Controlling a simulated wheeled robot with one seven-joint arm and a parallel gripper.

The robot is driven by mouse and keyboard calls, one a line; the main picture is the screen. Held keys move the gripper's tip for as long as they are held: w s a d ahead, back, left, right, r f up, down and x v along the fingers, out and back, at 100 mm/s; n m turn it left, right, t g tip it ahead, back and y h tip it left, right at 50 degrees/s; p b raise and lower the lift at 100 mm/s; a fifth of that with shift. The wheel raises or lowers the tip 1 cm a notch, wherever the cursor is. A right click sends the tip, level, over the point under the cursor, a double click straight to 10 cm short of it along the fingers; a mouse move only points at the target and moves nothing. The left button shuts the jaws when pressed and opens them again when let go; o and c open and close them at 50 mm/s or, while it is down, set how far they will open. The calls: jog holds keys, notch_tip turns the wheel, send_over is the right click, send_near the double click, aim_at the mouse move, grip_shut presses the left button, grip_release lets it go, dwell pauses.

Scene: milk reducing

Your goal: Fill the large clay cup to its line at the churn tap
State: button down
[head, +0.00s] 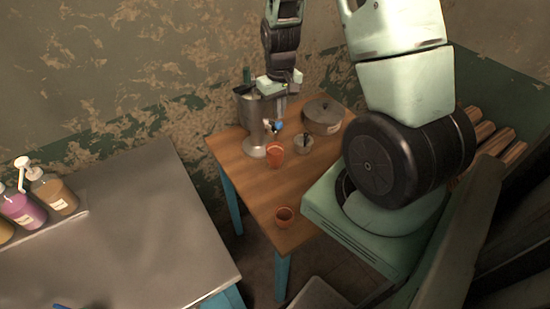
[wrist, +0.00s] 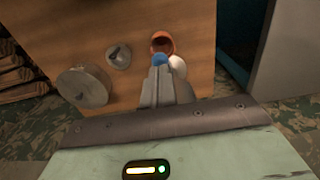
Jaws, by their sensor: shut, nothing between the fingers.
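An orange clay cup (head: 275,156) stands upright on the wooden table, below and beside the tap of the metal churn (head: 250,112). It looks larger than a second clay cup (head: 285,217) near the table's front edge. The tap's blue handle (head: 279,126) shows just under my gripper (head: 280,117). In the wrist view my gripper (wrist: 159,71) is shut and empty, its fingertips at or just above the blue handle (wrist: 159,60); I cannot tell whether they touch. The cup (wrist: 162,42) is just beyond, partly covered by the handle. Its line and milk level cannot be made out.
A round grey metal container (head: 323,116) and a small lidded grey piece (head: 303,143) stand right of the cup. A metal counter (head: 130,215) with a rack of bottles (head: 53,192) is at left. The table's middle (head: 265,185) is clear.

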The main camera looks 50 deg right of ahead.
aim_at(279, 122)
jog(key=shift+f, duration=0.3)
jog(key=shift+f+b, duration=1.1)
jog(key=shift+f, duration=0.15)
dwell(5.1)
notch_tip(279, 122, up, 7)
jog(key=p, duration=0.6)
jog(key=shift+r, duration=0.2)
jog(key=shift+f, duration=0.1)
